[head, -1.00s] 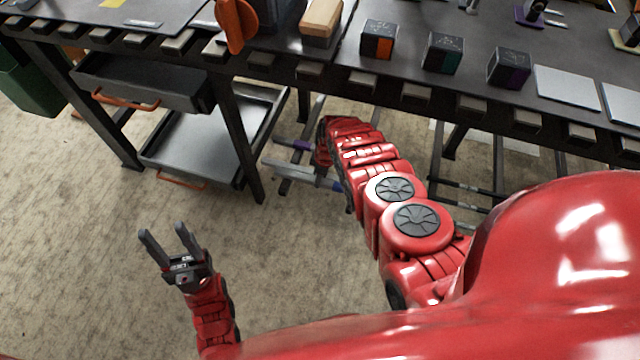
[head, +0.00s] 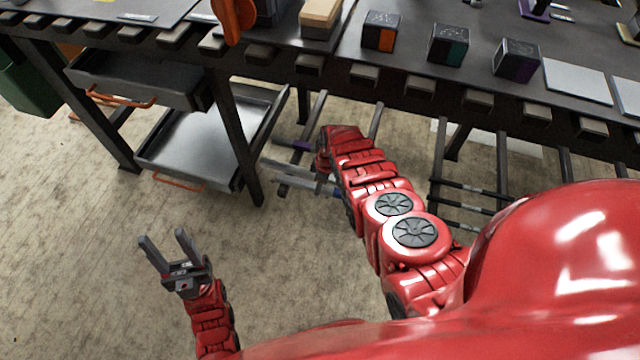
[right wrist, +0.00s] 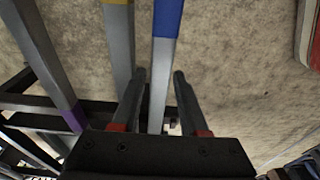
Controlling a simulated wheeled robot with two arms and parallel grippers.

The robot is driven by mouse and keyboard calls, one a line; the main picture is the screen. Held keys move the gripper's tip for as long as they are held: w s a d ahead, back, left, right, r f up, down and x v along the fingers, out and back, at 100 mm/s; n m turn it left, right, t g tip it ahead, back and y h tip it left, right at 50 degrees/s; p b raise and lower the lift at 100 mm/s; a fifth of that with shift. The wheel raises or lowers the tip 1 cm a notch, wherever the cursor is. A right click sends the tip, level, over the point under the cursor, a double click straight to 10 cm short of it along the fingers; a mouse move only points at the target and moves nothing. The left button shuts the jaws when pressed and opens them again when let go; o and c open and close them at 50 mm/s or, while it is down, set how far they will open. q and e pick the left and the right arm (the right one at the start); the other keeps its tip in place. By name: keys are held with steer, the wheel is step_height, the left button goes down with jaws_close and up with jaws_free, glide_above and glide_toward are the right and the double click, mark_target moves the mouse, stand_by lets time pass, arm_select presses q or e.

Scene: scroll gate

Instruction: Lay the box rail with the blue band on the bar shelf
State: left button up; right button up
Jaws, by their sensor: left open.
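The box rail with the blue band (right wrist: 168,18) is grey and runs lengthwise in the right wrist view, passing between my right gripper's fingers (right wrist: 160,74). The fingers stand apart on either side of it; I cannot tell how far it lies beyond the tips. In the head view my right gripper (head: 323,180) is partly hidden by my arm, low under the table edge, near the rails. My left gripper (head: 162,240) is open and empty above the floor. Black bars (head: 462,187) under the table, right of my arm, may be the bar shelf.
A rail with a yellow band (right wrist: 120,50) and one with a purple band (right wrist: 72,118) lie left of the blue-banded rail. The floor around my left gripper is clear.

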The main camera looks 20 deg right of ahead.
mark_target(323, 188)
steer(key=r+p, duration=0.2)
steer(key=p, duration=0.1)
steer(key=r+p, duration=0.3)
steer(key=d+r+p, duration=0.1)
steer(key=r+p, duration=0.1)
steer(key=r, duration=0.1)
steer(key=shift+s+p, duration=0.35)
steer(key=shift+p, duration=0.05)
steer(key=shift+f, duration=0.15)
stand_by(0.5)
